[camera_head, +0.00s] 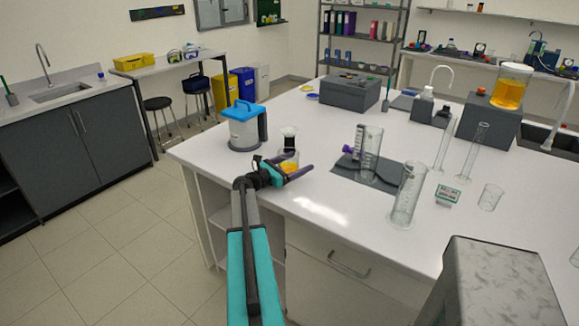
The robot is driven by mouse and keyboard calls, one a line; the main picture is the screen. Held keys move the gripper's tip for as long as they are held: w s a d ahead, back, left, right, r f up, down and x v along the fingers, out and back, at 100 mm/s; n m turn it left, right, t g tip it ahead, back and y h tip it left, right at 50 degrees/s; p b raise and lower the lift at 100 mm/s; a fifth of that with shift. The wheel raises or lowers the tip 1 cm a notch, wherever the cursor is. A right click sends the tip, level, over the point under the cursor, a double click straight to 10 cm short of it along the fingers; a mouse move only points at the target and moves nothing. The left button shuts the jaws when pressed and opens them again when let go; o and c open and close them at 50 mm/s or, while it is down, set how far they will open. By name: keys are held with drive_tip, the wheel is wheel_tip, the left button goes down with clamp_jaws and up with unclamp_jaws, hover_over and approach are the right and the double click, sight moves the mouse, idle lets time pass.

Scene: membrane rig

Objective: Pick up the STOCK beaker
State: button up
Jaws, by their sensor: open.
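A small beaker with orange liquid (290,155) stands on the white bench, just beyond my gripper (284,163). My gripper is open, with one finger on each side of the beaker's lower part in the picture. The wrist hides part of its base, and I cannot tell whether the fingers touch it. A larger beaker of orange liquid (508,92) stands on a grey block at the back right. I can read no STOCK label on either beaker.
A white jug with a blue lid (245,126) stands left of the small beaker. To the right are a clear vessel on a dark plate (368,153), a tall cylinder (407,196) and a small sign (447,194).

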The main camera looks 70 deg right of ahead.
drive_tip(key=c, duration=1.4)
drive_tip(key=shift+r, duration=0.4)
drive_tip(key=shift+r+b, duration=0.7)
drive_tip(key=shift+r, duration=0.65)
drive_tip(key=shift+s+a+r+b, duration=0.3)
drive_tip(key=shift+a+b, duration=0.25)
drive_tip(key=shift+a, duration=2)
drive_tip(key=shift+s+a+r+b, duration=0.2)
drive_tip(key=shift+s+a+b, duration=0.3)
drive_tip(key=shift+a, duration=2)
drive_tip(key=shift+s+a+r+b, duration=0.25)
drive_tip(key=shift+a+b, duration=0.35)
drive_tip(key=shift+a, duration=2.15)
drive_tip(key=shift+a, duration=0.1)
